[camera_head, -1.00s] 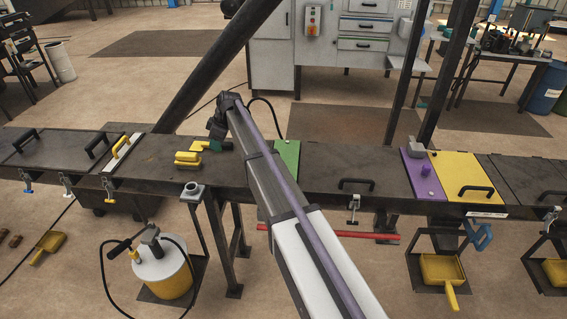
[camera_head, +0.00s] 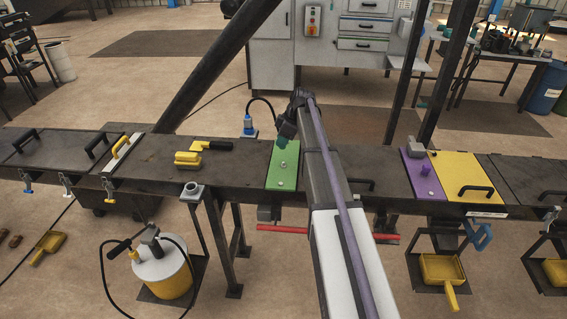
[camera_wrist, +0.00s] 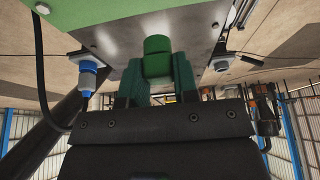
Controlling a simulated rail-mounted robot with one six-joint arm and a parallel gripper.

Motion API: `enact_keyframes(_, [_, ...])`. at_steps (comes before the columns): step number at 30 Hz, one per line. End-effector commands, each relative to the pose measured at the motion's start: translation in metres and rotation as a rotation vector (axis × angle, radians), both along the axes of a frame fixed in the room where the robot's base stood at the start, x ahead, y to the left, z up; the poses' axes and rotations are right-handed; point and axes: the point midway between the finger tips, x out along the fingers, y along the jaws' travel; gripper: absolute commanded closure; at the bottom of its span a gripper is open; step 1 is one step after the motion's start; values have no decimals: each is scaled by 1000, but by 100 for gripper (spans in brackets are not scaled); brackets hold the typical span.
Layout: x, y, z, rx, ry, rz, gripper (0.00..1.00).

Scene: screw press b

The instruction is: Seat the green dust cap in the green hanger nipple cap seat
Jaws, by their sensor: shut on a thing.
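The green dust cap (camera_wrist: 157,58) is a small green cylinder between the two dark green fingers of my gripper (camera_wrist: 157,72) in the wrist view. My gripper is shut on it. In the head view my gripper (camera_head: 283,140) is at the back end of the green plate (camera_head: 275,178), and the cap is hard to tell apart from the green fingers. The plate carries small pale fittings, one near its middle (camera_head: 283,164) and one near its front (camera_head: 281,190). I cannot tell which is the hanger nipple cap seat. The cap appears apart from both.
A blue connector (camera_head: 248,126) with a black cable stands behind the bench, left of my gripper. A yellow block (camera_head: 187,158) and a black-handled tool (camera_head: 216,145) lie to the left. Purple (camera_head: 411,172) and yellow (camera_head: 456,168) plates lie to the right.

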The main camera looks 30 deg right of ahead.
Motion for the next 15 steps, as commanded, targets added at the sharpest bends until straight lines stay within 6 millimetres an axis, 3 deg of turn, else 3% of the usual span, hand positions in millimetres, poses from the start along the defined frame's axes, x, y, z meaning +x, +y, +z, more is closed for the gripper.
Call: enact_keyframes(15, [-2, -4, -9, 0, 0, 1, 97])
